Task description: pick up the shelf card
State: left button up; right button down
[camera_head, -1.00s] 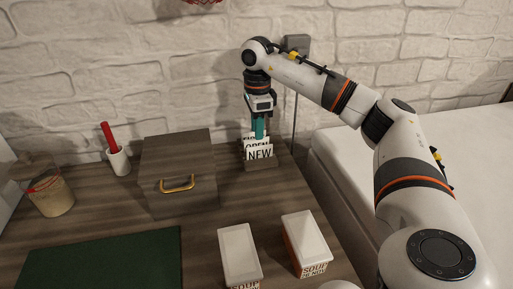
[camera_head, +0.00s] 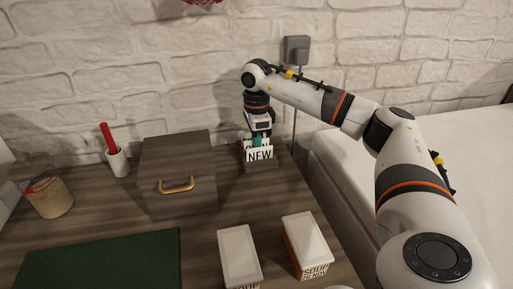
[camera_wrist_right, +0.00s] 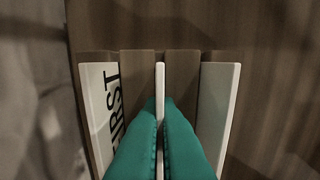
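A small holder (camera_head: 262,166) stands near the wall, right of the box, with upright cards in it. The front white card (camera_head: 259,154) reads "NEW". In the right wrist view the left card (camera_wrist_right: 102,105) reads "FIRST", the middle card (camera_wrist_right: 160,80) shows edge-on, and another card (camera_wrist_right: 217,105) stands at the right. My right gripper (camera_head: 257,142) is low over the holder, behind the "NEW" card. Its teal fingers (camera_wrist_right: 160,108) lie close against both sides of the middle card and look shut on it. The middle card's face is mostly hidden. My left gripper is not in view.
A dark wooden box (camera_head: 178,175) with a brass handle stands left of the holder. Two white-lidded soup boxes (camera_head: 239,255) (camera_head: 306,243) stand in front. A cup with a red marker (camera_head: 117,160), a jar (camera_head: 48,195) and a green mat (camera_head: 100,262) lie further left.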

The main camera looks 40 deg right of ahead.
jog(key=shift+r, duration=0.1)
